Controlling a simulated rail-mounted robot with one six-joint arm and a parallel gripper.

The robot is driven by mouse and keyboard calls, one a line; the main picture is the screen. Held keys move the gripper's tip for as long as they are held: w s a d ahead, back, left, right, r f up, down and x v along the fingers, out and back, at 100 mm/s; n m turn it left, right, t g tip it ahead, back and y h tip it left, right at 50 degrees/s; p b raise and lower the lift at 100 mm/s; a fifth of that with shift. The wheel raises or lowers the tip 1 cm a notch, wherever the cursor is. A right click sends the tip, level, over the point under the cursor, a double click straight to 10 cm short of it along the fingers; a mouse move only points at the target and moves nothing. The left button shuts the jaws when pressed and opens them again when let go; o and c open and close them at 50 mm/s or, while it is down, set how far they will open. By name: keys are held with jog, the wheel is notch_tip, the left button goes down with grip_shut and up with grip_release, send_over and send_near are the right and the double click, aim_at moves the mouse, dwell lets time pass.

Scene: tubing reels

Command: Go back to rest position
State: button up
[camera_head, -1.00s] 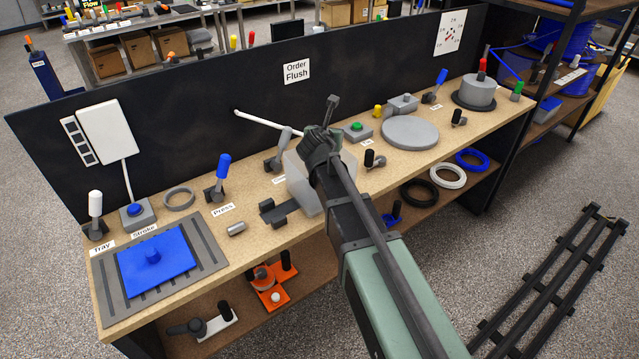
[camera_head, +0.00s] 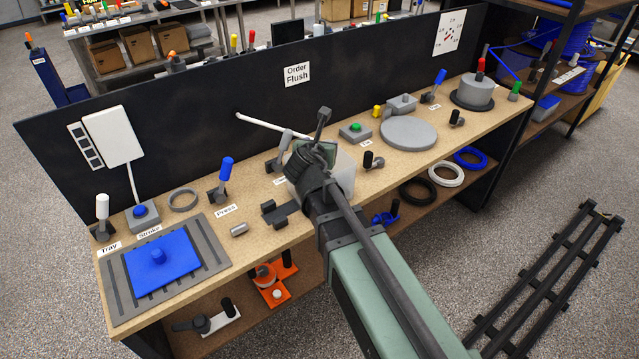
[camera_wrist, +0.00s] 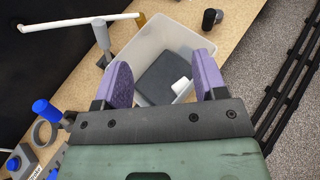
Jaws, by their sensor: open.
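My gripper (camera_wrist: 161,85) is open in the wrist view, its two purple-padded fingers apart with nothing between them. It hangs above a translucent bin (camera_wrist: 160,40) that holds a dark grey flat piece (camera_wrist: 164,74) and a small white piece (camera_wrist: 181,86). In the head view my arm reaches over the workbench, and the gripper's fingers are hidden behind my wrist. The bin (camera_head: 345,172) shows partly behind the wrist there.
The workbench (camera_head: 225,247) carries a blue tray plate (camera_head: 175,270), a blue-handled press lever (camera_head: 226,170), a grey disc (camera_head: 409,132) and several knobs. A dark panel (camera_head: 220,110) stands along its back. A black rail frame (camera_head: 550,280) lies on the floor at right.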

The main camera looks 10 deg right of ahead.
dwell(0.3)
jog(key=s+d+f+m+g+y, duration=0.1)
jog(key=s+f+m+g, duration=0.4)
jog(key=s+m, duration=0.5)
jog(key=s+d+f+m+g+y, duration=0.2)
jog(key=s+f+m+g+y, duration=0.2)
jog(key=m, duration=1.7)
jog(key=s+f+g, duration=0.1)
jog(key=s+g, duration=0.2)
jog(key=s, duration=0.3)
jog(key=shift+s+d+f+g, duration=0.15)
jog(key=shift+s+f+g, duration=0.05)
jog(key=shift+f+g, duration=0.15)
